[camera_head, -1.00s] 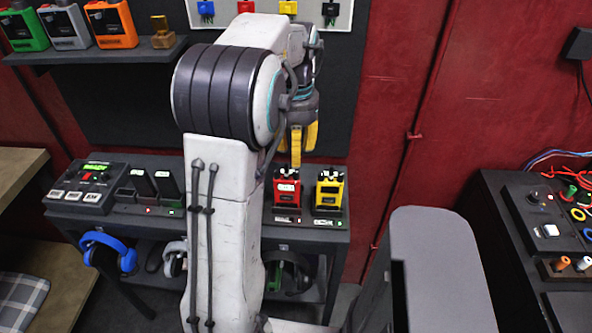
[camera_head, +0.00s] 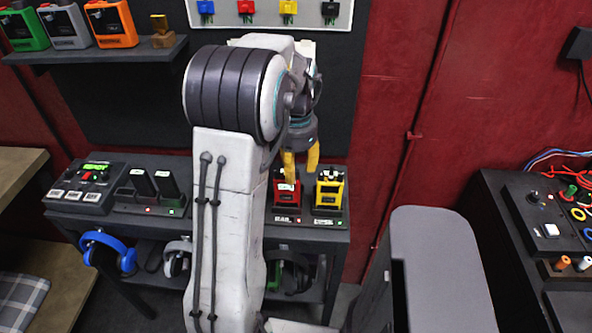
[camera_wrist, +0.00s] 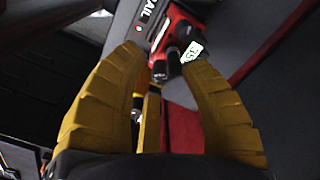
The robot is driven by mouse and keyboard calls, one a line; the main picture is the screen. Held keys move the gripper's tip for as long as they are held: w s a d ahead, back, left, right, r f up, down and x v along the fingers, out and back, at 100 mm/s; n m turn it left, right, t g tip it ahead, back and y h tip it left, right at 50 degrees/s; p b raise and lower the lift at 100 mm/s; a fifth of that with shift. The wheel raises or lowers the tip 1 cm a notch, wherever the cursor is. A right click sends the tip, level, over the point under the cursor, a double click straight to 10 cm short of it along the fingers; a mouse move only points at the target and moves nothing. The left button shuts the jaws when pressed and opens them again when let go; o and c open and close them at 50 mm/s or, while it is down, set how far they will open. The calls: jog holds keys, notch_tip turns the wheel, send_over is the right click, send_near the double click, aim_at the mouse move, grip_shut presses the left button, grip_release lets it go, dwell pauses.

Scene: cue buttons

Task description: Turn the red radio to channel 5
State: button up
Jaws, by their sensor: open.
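The red radio (camera_head: 286,196) stands upright in a dark dock at the right part of the table, its upper left partly hidden by my arm and gripper. My gripper (camera_head: 301,168) has yellow fingers, open and pointing down just above the radio's top. In the wrist view the red radio (camera_wrist: 163,35) lies beyond the fingertips of my gripper (camera_wrist: 165,62), with two dark knobs and a small white label reading what looks like 35. No contact is visible between fingers and knobs. Which channel is set cannot be read.
A yellow radio (camera_head: 329,193) stands close to the right of the red one. Headphones (camera_head: 108,252) hang below. A shelf (camera_head: 110,55) holds more radios.

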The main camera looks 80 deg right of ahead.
jog(key=shift+f, duration=0.55)
jog(key=shift+o, duration=0.2)
grip_shut()
